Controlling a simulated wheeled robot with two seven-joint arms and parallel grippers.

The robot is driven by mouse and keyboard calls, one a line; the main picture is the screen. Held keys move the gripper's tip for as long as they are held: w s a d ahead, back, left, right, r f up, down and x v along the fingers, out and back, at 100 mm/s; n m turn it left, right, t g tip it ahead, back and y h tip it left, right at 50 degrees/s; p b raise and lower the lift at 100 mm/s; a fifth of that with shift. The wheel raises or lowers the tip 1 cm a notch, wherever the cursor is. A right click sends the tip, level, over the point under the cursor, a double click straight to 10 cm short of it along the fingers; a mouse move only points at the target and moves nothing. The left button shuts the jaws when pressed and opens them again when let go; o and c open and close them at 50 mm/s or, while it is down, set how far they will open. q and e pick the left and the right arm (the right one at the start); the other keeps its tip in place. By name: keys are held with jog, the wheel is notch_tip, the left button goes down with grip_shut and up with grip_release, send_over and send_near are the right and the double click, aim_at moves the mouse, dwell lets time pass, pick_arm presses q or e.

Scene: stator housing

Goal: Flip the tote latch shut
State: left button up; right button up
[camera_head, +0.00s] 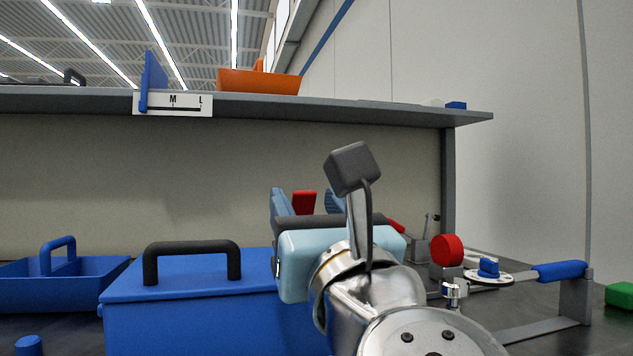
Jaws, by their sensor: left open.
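A blue tote (190,318) with a flat top and a black handle (192,247) stands at the left front. Its right end is hidden behind my left gripper (308,203). That gripper has a pale blue body and two pale blue fingers pointing away from me. It is open, above and beyond the tote's right end. A red piece (304,202) shows between the fingers; I cannot tell whether it is the latch or something behind, nor whether it touches them. No latch is otherwise clearly visible. My right gripper is not in view.
A blue open tray (62,285) sits at the far left. Right of my arm are a red round knob (447,250), a metal fixture with a blue handle (560,271) and a green block (620,295). A shelf (320,106) with an orange bin (258,82) spans the back.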

aim_at(305, 200)
pick_arm(q)
jog(key=shift+x, duration=2.25)
grip_shut()
